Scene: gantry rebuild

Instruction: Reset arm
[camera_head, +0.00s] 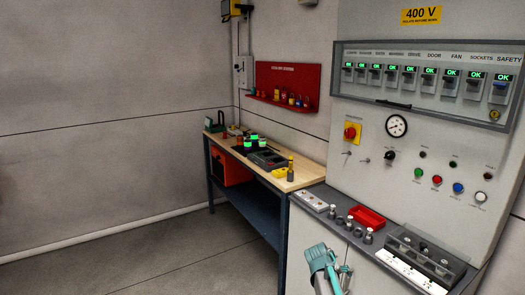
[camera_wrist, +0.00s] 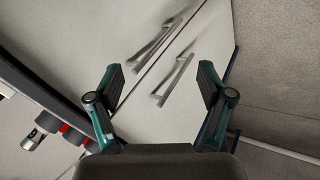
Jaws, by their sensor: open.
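My gripper (camera_wrist: 160,83) is open and empty in the wrist view, its two dark-tipped teal fingers spread apart. Behind it in that view are pale cabinet doors with two bar handles (camera_wrist: 174,80). In the head view, part of my teal and grey arm end shows at the bottom, in front of the cabinet (camera_head: 300,235) below the grey counter; the fingertips cannot be made out clearly there. Nothing is held.
The grey counter carries a red tray (camera_head: 367,217), several small metal parts and a dark rack (camera_head: 425,250). Above stands the control panel (camera_head: 440,130) with its breaker row. A wooden workbench (camera_head: 305,175) stands at the left, with open floor (camera_head: 160,255) before it.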

